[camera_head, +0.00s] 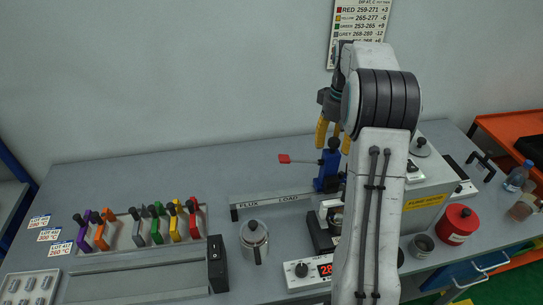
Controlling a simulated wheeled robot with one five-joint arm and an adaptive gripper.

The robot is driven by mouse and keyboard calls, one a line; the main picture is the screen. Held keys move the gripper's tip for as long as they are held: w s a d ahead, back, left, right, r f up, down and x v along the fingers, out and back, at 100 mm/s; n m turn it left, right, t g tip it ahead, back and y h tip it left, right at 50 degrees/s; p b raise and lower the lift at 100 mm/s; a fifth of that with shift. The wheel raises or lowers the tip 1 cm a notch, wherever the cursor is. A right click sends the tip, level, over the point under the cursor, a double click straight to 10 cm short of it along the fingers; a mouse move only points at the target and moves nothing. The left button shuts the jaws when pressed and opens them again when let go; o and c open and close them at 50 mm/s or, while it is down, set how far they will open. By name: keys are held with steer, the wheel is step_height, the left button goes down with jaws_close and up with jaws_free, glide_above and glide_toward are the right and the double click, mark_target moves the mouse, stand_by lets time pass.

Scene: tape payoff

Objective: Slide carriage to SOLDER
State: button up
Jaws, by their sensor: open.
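A grey rail (262,206) on the bench carries the labels FLUX and LOAD. No SOLDER label is readable; my arm covers the stretch to the right of LOAD. A blue upright part (326,178), which looks like the carriage, stands at the rail just right of LOAD. A red-tipped lever (285,159) points left near its top. My gripper (333,147), with yellow fingers, hangs pointing down, open, and overlaps the top of the blue part in the picture. I cannot tell whether they touch.
A metal pot (254,241), a black switch box (217,263) and a dial unit with a red display (310,272) stand in front of the rail. Several coloured clamps (156,222) stand left. A red tin (457,224) is right. The back left bench is clear.

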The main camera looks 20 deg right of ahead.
steer(key=shift+r+p, duration=2.6)
steer(key=shift+r, duration=0.6)
steer(key=shift+a, duration=0.1)
steer(key=shift+s+a+r, duration=0.1)
steer(key=shift+a+r, duration=0.1)
steer(key=shift+a, duration=0.05)
steer(key=s+a+r+n+t+b, duration=0.1)
steer(key=s+a+r+t+b, duration=0.3)
steer(key=s+a, duration=0.85)
steer(key=s+a+f+n, duration=0.1)
steer(key=s+a+f, duration=0.4)
steer(key=s+a, duration=0.3)
steer(key=shift+s+a+t+b, duration=0.35)
steer(key=shift+s+t, duration=0.05)
steer(key=shift+s, duration=1.3)
steer(key=shift+d, duration=0.15)
